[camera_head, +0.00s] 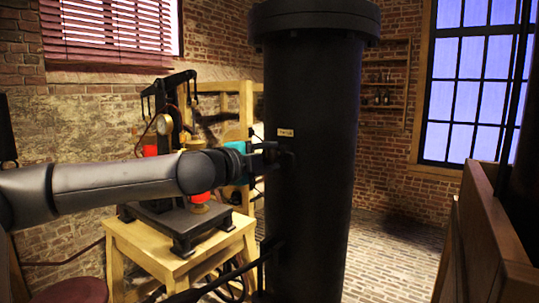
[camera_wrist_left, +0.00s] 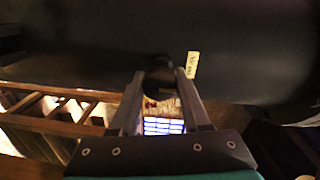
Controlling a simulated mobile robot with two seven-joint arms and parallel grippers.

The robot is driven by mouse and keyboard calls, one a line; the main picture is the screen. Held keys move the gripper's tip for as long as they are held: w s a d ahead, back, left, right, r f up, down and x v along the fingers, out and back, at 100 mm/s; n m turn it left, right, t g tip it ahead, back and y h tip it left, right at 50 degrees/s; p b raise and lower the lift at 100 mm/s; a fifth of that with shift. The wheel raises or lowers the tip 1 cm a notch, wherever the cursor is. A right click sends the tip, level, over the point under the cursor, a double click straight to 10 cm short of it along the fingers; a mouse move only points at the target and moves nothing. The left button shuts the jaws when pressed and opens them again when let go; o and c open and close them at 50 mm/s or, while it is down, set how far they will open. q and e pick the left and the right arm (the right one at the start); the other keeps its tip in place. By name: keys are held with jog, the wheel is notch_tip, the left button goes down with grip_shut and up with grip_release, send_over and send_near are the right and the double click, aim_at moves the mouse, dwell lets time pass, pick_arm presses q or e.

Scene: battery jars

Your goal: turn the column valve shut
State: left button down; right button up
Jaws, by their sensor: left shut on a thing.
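The tall black column (camera_head: 310,200) stands upright in the middle of the head view, with a wide flanged cap and a small pale label (camera_head: 285,132). The label also shows in the left wrist view (camera_wrist_left: 192,65). My left gripper (camera_head: 272,156) reaches the column's left side just below the label. In the left wrist view, my left gripper's fingers (camera_wrist_left: 160,88) are shut on a small dark valve handle (camera_wrist_left: 159,74) against the column. The handle's turn angle is hard to tell, as it is dark on dark. My right gripper is out of view.
Behind my left arm, a wooden table (camera_head: 170,245) carries a black apparatus (camera_head: 168,105) with a round gauge and red parts. A dark bar (camera_head: 235,275) runs low to the column. A wooden panel (camera_head: 490,240) stands at the right. Brick floor (camera_head: 395,255) lies clear between.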

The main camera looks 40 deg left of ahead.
pick_arm(q)
jog(key=shift+f, duration=0.1)
dwell(0.3)
jog(key=shift+c, duration=1.9)
grip_release()
jog(key=shift+s, duration=0.1)
jog(key=shift+s+d+b, duration=0.1)
jog(key=shift+s+b, duration=0.7)
jog(key=shift+b, duration=0.1)
jog(key=s+d+r+b, duration=0.1)
jog(key=s+b, duration=0.3)
jog(key=s, duration=0.9)
jog(key=shift+s+d, duration=0.2)
jog(key=shift+d, duration=0.1)
jog(key=shift+r, duration=0.1)
